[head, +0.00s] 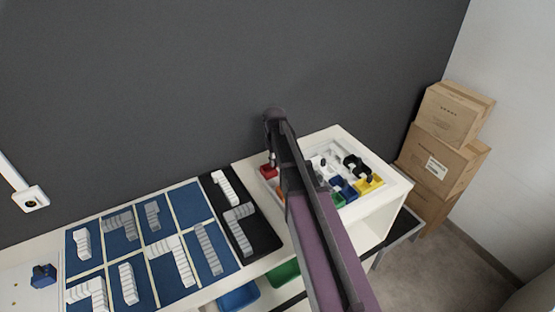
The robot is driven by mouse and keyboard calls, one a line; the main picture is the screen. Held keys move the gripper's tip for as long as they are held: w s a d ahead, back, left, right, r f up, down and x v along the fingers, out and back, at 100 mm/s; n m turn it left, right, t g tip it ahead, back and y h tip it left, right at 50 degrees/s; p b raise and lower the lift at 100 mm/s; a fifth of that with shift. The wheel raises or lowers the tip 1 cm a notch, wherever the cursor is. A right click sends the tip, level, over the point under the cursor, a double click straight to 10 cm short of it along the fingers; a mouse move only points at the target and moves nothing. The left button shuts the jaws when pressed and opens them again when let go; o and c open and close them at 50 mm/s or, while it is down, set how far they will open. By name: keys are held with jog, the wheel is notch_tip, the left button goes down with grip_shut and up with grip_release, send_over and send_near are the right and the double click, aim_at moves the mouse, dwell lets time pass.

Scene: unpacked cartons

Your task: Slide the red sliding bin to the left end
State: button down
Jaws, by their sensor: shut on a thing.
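The red sliding bin (267,172) shows at the back left corner of a white tray (337,133), just left of my arm. Part of it is hidden by my arm. My gripper (271,159) points down from the end of my arm and is shut on the red bin. The fingertips are small and partly hidden, so the exact grip is hard to see.
Blue, yellow, green, white and black bins (369,183) sit in the tray right of my arm. Left of the tray, a dark mat (222,219) and blue panels (188,203) hold white and grey stepped blocks. Cartons (441,157) stand stacked at the right.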

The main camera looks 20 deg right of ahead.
jog(key=shift+w+a, duration=0.1)
jog(key=shift+a, duration=0.2)
